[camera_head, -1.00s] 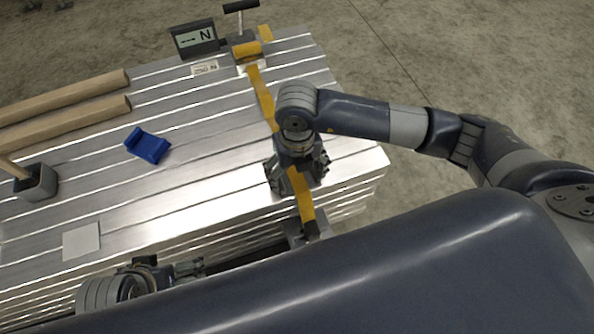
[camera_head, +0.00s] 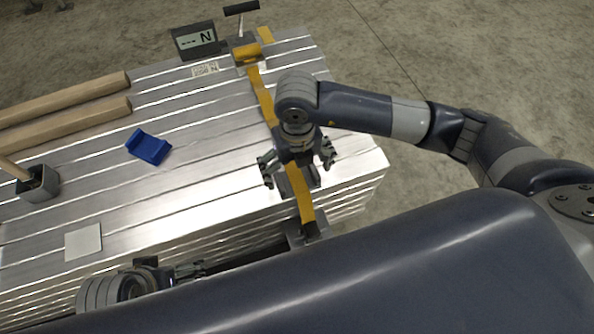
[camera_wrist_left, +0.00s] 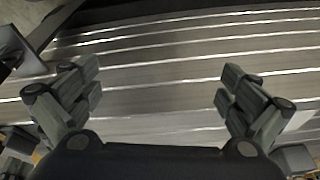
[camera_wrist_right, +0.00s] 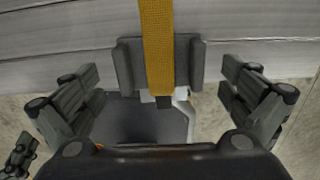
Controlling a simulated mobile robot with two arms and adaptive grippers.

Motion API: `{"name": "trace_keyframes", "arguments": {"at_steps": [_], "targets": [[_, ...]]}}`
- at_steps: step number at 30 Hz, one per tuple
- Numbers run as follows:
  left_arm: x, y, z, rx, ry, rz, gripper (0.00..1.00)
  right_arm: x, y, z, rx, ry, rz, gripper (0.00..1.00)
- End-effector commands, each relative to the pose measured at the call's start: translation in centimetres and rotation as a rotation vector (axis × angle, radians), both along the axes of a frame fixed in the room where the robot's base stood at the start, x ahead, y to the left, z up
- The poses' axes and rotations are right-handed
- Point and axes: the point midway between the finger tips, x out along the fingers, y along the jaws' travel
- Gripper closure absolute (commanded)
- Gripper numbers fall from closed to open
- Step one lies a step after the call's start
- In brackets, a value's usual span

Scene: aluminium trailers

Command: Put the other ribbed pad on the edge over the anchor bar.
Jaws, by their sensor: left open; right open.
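A dark grey pad (camera_head: 302,181) lies at the near edge of the aluminium stack. The yellow strap (camera_head: 262,95) runs over it. In the right wrist view the pad (camera_wrist_right: 125,68) shows on both sides of the strap (camera_wrist_right: 157,45). A grey bracket (camera_head: 309,232), apparently at the anchor bar, sits at the strap's lower end. My right gripper (camera_head: 298,168) is open above the pad, jaws apart on either side; they also stand clear in its wrist view (camera_wrist_right: 160,95). My left gripper (camera_head: 200,268) is open and empty (camera_wrist_left: 160,95) by the stack's near side.
Two wooden beams (camera_head: 70,118) lie at the left. A grey holder (camera_head: 38,185) with a stick and a pale square plate (camera_head: 83,242) are near them. A force display (camera_head: 195,40) and a strap tensioner (camera_head: 246,52) stand at the far edge.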

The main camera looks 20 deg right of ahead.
Motion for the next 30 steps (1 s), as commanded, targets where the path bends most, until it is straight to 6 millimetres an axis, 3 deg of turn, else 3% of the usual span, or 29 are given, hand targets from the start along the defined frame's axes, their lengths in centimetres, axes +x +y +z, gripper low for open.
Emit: {"name": "trace_keyframes", "arguments": {"at_steps": [1, 7, 12, 18, 30], "targets": [[0.0, 0.0, 0.7, 0.001, 0.000, 0.000, 0.00, 0.1, 0.0, 1.7, 0.002, -0.003, 0.002, 0.00], [0.0, 0.0, 1.6, 0.001, -0.002, 0.000, 0.00, 0.1, 0.0, 6.1, 0.001, -0.004, 0.001, 0.00], [0.5, 0.0, -0.2, 0.003, 0.011, -0.001, 0.00, 0.0, 0.0, 8.5, 0.000, -0.001, 0.001, 0.00], [0.8, -0.1, -1.2, 0.003, 0.012, -0.002, 0.00, 0.0, 0.0, 9.6, 0.000, 0.000, 0.000, 0.00], [0.8, -0.1, -1.2, 0.002, 0.011, -0.002, 0.00, 0.0, 0.0, 9.6, 0.000, 0.001, 0.000, 0.00]]}}
